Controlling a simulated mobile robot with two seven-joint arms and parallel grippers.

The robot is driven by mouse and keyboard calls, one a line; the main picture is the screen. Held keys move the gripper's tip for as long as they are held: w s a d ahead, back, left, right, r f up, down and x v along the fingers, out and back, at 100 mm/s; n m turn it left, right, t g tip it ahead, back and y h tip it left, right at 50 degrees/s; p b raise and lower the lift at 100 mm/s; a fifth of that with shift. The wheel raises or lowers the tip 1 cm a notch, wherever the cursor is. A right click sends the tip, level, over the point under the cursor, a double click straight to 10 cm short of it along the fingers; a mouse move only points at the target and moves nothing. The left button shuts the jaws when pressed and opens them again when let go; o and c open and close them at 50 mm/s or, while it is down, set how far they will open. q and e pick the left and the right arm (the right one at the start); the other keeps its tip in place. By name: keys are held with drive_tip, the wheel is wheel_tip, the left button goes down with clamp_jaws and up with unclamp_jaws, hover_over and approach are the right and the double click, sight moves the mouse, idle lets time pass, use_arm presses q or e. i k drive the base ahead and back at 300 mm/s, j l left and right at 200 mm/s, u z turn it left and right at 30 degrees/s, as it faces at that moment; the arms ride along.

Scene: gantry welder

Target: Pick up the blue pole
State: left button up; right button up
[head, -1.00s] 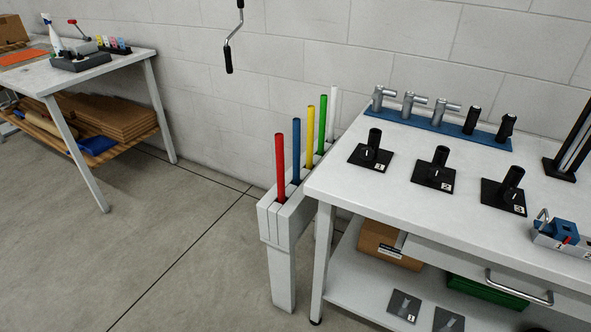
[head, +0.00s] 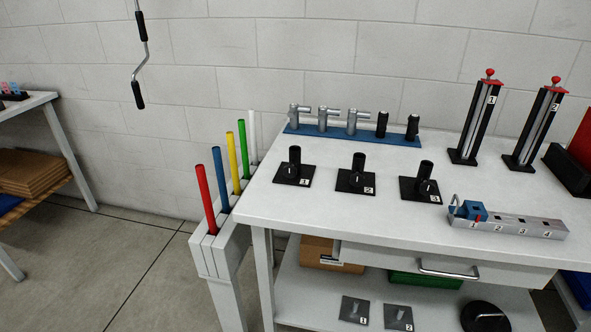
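The blue pole (head: 221,180) stands nearly upright in a white rack (head: 226,262) at the left end of the white workbench. It is between a red pole (head: 205,199) in front and a yellow pole (head: 233,162) behind. A green pole (head: 242,149) and a white pole (head: 252,137) stand farther back in the same rack. The lower end of the blue pole is hidden in the rack. Neither of my grippers shows in the head view.
The workbench (head: 330,215) holds numbered black stands (head: 357,177), a blue strip with metal and black pieces, and two tall black posts (head: 476,122). A crank (head: 140,60) hangs by the wall. Another table (head: 45,98) is at far left. The floor (head: 120,260) left of the rack is clear.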

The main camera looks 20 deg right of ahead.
sight(216, 150)
drive_tip(key=i+j+z, duration=0.25)
drive_tip(key=j, duration=0.35)
drive_tip(key=i+j+z, duration=0.1)
drive_tip(key=i+j, duration=0.2)
drive_tip(key=i+j+z, duration=0.1)
drive_tip(key=j, duration=0.25)
drive_tip(key=i+j+z, duration=0.15)
drive_tip(key=j, duration=0.2)
drive_tip(key=i+j+z, duration=0.1)
drive_tip(key=j, duration=0.3)
drive_tip(key=i+j+z, duration=0.1)
drive_tip(key=j, duration=0.25)
drive_tip(key=i, duration=0.05)
